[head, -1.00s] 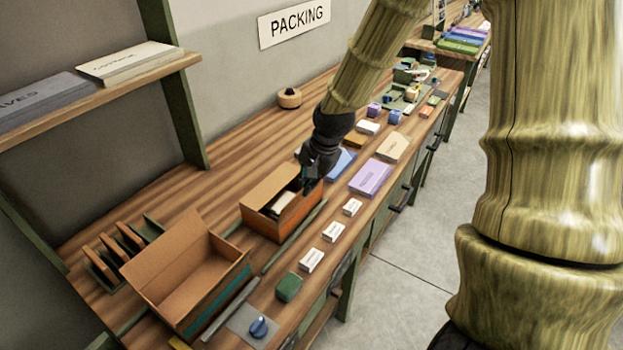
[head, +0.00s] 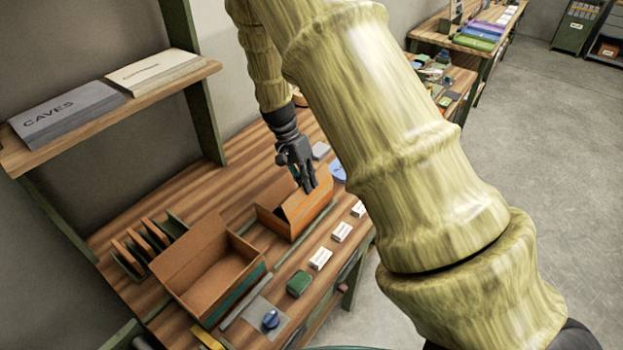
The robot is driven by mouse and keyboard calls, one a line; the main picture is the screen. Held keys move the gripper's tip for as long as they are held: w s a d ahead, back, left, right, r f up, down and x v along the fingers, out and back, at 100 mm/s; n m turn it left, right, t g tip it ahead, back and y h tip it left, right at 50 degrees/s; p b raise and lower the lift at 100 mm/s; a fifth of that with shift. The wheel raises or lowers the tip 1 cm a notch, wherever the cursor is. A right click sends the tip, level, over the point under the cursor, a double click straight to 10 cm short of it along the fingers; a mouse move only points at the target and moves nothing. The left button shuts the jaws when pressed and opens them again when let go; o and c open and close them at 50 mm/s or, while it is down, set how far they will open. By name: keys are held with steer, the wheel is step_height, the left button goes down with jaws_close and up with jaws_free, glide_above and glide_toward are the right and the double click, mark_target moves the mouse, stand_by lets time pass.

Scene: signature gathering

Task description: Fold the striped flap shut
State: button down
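An orange-fronted cardboard box (head: 308,219) stands on the wooden bench, left of centre in the head view. A brown flap (head: 293,207) slants up over its opening and covers most of the inside. I cannot make out stripes on any flap at this size. My gripper (head: 307,186) points down at the box's far right end, its fingertips at or just above the top edge. I cannot tell whether it touches a flap, or whether its fingers are open or closed.
A larger open, empty box (head: 205,268) with a teal front stands nearer, to the left. Small white boxes (head: 341,232) and a green block (head: 299,283) line the front edge. A blue knob (head: 271,319) sits on a grey plate. A shelf (head: 110,110) hangs behind.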

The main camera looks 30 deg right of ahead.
mark_target(314, 199)
steer(key=g, duration=0.1)
steer(key=w+f+g+h, duration=0.1)
steer(key=shift+w+a+g, duration=0.1)
steer(key=shift+a+g, duration=0.15)
steer(key=shift+g, duration=0.05)
steer(key=shift+w+a+f+g+h+b, duration=0.2)
steer(key=shift+w+f+g+h+b, duration=0.4)
steer(key=shift+g+b, duration=0.5)
steer(key=shift+w+a+f+g+h+b, duration=0.15)
steer(key=shift+f+g+h+b, duration=0.25)
steer(key=shift+g+b, duration=0.5)
steer(key=shift+w+f+g+b, duration=0.1)
steer(key=shift+f+g+b, duration=0.05)
steer(key=shift+g+b, duration=0.5)
steer(key=shift+h, duration=0.3)
steer(key=c, duration=1.7)
jaws_free()
